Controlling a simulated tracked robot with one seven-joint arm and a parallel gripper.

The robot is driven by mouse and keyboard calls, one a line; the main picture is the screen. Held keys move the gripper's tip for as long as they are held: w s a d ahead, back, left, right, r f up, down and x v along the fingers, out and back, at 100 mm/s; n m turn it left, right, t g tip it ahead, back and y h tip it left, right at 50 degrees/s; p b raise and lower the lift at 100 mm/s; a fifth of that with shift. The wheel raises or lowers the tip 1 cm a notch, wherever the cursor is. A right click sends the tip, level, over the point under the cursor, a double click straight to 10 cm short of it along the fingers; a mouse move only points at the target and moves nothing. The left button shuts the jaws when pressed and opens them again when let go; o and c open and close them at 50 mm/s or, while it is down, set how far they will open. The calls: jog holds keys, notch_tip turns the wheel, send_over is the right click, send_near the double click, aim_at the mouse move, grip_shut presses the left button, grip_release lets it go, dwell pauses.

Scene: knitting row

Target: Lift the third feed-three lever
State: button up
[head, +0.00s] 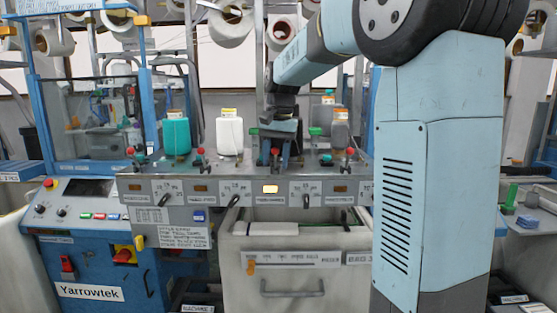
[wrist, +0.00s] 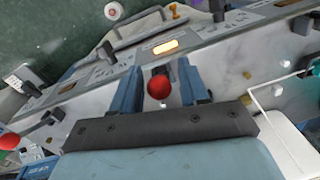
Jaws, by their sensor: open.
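A lever with a red ball knob (wrist: 158,87) lies between the two blue fingers of my gripper (wrist: 163,82) in the wrist view. A gap shows on either side of the knob, so the gripper is open around it and not closed on it. In the head view my gripper (head: 276,147) points down at the rear of the grey control panel (head: 220,190), with the red knob (head: 275,152) low between its fingers. The panel's third window from the left (head: 270,189) is lit amber, in front of this lever. The lever's lower part is mostly hidden.
Other red-knobbed levers stand left (head: 201,152) and right (head: 350,152) of my gripper. Black rotary handles (head: 235,199) stick out of the panel's front.

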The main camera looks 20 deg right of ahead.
jog(key=shift+f, duration=0.35)
jog(key=shift+c, duration=0.2)
grip_shut()
